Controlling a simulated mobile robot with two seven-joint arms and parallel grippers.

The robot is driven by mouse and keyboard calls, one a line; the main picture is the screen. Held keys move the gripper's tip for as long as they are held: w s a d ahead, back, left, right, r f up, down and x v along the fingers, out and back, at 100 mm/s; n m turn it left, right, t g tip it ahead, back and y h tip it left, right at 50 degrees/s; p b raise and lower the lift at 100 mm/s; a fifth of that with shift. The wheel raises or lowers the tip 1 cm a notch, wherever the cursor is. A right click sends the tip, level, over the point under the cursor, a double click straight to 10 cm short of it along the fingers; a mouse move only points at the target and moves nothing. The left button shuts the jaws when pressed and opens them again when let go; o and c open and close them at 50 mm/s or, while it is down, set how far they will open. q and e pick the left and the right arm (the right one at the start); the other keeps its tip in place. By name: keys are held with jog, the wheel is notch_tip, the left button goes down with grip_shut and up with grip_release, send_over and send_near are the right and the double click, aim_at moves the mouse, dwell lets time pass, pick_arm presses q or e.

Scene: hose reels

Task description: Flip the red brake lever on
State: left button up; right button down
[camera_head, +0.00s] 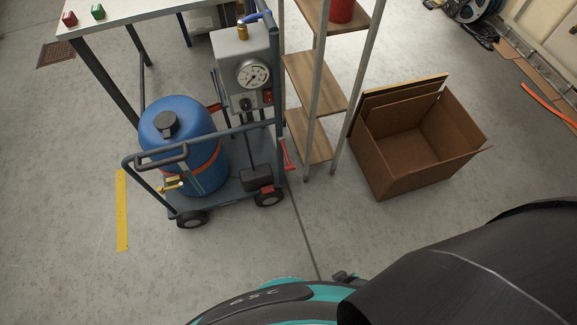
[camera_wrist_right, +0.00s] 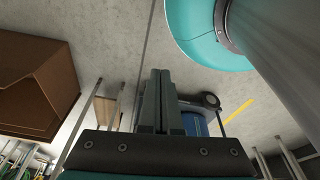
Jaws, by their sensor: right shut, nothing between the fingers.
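A smaller red part (camera_head: 267,189) shows by that wheel. My right gripper (camera_wrist_right: 160,74) is shut and empty in the right wrist view, with part of the cart and its blue tank (camera_wrist_right: 193,124) beyond the fingers. The red lever cannot be made out there. The right gripper is not visible in the head view, and the left gripper is in neither view.
The cart carries a blue tank (camera_head: 172,120) and a grey gauge box (camera_head: 235,50). A shelf rack (camera_head: 315,85) stands close to its right, then an open cardboard box (camera_head: 385,172). A table (camera_head: 130,8) is behind. Floor before the cart is clear.

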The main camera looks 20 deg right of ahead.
jog(key=w+a+t+b, duration=0.25)
jog(key=w+b, duration=0.25)
jog(key=w, duration=0.5)
jog(key=w+a+t+b, duration=0.1)
jog(key=w+t+b, duration=0.3)
jog(key=w, duration=0.6)
pick_arm(q)
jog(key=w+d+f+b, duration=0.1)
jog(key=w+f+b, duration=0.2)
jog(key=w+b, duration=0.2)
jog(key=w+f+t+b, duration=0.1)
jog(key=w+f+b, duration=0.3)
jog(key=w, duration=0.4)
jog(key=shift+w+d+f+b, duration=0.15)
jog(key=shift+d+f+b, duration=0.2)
jog(key=shift+b, duration=0.45)
pick_arm(e)
jog(key=w+d+r+m+t, duration=0.1)
jog(key=w+r+t, duration=0.2)
jog(key=w+r, duration=0.6)
jog(key=shift+w+d+r+m, duration=0.2)
jog(key=shift+w+d+m, duration=0.2)
jog(key=shift+w, duration=0.75)
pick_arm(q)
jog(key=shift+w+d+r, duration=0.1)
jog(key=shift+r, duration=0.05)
pick_arm(e)
jog(key=shift+w+f, duration=0.1)
